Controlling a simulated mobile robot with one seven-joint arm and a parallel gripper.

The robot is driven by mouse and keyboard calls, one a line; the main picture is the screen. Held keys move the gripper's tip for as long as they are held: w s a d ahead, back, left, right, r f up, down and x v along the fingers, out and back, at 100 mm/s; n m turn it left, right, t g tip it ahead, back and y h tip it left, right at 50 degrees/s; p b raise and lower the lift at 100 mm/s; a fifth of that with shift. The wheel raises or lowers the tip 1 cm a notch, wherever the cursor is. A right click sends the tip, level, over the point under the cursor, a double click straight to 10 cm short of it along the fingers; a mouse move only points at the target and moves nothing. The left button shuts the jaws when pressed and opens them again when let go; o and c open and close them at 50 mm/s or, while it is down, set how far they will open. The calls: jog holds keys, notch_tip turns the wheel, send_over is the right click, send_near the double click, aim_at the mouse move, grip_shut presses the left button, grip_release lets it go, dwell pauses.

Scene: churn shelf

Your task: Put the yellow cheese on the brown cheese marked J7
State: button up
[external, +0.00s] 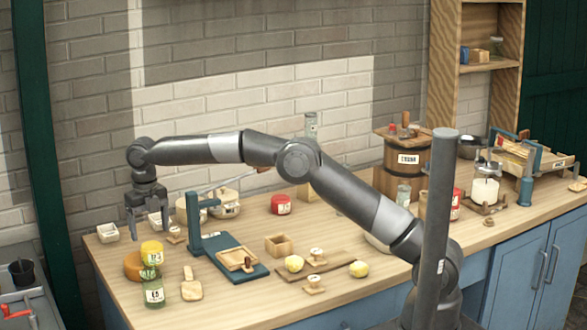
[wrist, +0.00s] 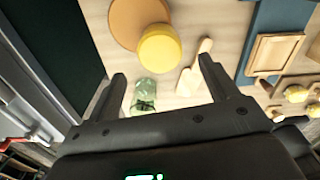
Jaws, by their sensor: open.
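The yellow cheese (external: 152,252) is a short cylinder with a pale label, near the front left of the counter. The brown cheese (external: 132,266) is a wider, low orange-brown disc beside it. In the wrist view the yellow cheese (wrist: 159,47) overlaps the lower right edge of the brown cheese (wrist: 132,18); I cannot tell whether it rests on it or stands beside it. I cannot read a J7 mark. My gripper (external: 141,232) points down above and behind the cheeses, open and empty. Its fingers (wrist: 163,68) show apart in the wrist view.
A green labelled jar (external: 154,290) stands just in front of the cheeses. A wooden paddle (external: 191,287) lies to their right, then a dark blue stand (external: 231,258) with a wooden frame. A small white tray (external: 107,233) is near the counter's left edge.

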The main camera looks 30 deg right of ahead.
aim_at(152, 246)
jog(key=shift+r, duration=2.55)
jog(key=s+d+r+m+t, duration=0.1)
jog(key=d+r+m, duration=0.6)
jog(key=d, duration=0.5)
jog(key=s+d+r+m+t, duration=0.1)
jog(key=d+r+m, duration=0.55)
jog(key=d, duration=0.55)
jog(key=s+d+r+m+t, duration=0.1)
jog(key=s+d+m, duration=0.25)
jog(key=d, duration=0.35)
jog(key=s+d+r+m, duration=0.1)
jog(key=s+d+m, duration=0.25)
jog(key=d, duration=0.25)
jog(key=s+d+f+m+t, duration=0.1)
jog(key=s+d+f+m, duration=0.4)
jog(key=s+d+m, duration=0.3)
jog(key=s+d+f+m+t, duration=0.1)
jog(key=s+d+f+m, duration=0.4)
jog(key=s+d+m, duration=0.4)
jog(key=shift+s+f+t, duration=0.3)
jog(key=shift+s+f, duration=0.05)
jog(key=shift+s, duration=0.85)
